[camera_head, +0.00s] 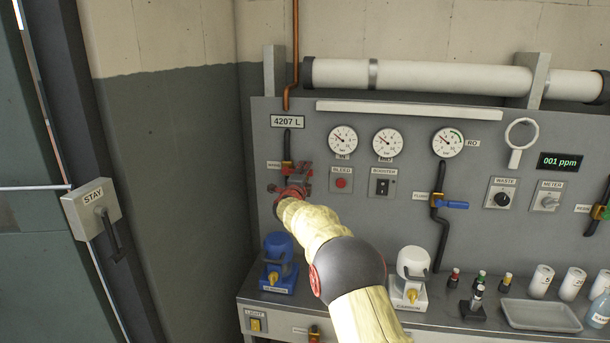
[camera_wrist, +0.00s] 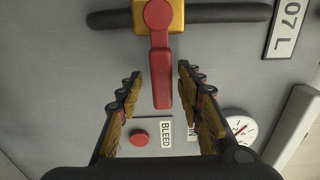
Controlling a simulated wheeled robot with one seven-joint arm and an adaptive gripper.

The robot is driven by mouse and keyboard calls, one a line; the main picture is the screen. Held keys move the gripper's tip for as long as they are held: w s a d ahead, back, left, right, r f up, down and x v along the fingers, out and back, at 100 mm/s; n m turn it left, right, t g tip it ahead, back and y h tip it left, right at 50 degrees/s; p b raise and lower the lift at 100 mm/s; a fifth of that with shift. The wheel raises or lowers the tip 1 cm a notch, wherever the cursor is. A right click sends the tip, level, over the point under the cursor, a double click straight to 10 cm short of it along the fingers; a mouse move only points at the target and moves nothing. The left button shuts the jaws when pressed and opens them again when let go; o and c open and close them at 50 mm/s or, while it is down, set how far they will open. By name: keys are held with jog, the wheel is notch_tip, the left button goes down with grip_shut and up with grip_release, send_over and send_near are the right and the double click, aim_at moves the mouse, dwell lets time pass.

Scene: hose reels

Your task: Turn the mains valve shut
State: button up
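The mains valve has a brass body (camera_wrist: 182,14) on a dark pipe, with a red lever (camera_wrist: 160,75). In the wrist view the lever points down the picture, crosswise to the pipe. In the head view the valve (camera_head: 287,167) sits at the panel's left, partly hidden by my gripper. My gripper (camera_wrist: 160,73) is open, with one finger on each side of the lever's free end. Gaps show between the lever and both fingers. In the head view my gripper (camera_head: 291,189) is at the valve, but its fingers are hard to make out.
The red bleed button (camera_head: 341,183) and booster switch (camera_head: 382,186) lie right of the valve. Gauges (camera_head: 343,140) are above them. A blue-based unit (camera_head: 279,283) and a white one (camera_head: 410,296) stand on the bench below. A STAY box (camera_head: 91,204) is on the left.

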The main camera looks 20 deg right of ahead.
jog(key=v, duration=1.2)
dwell(0.5)
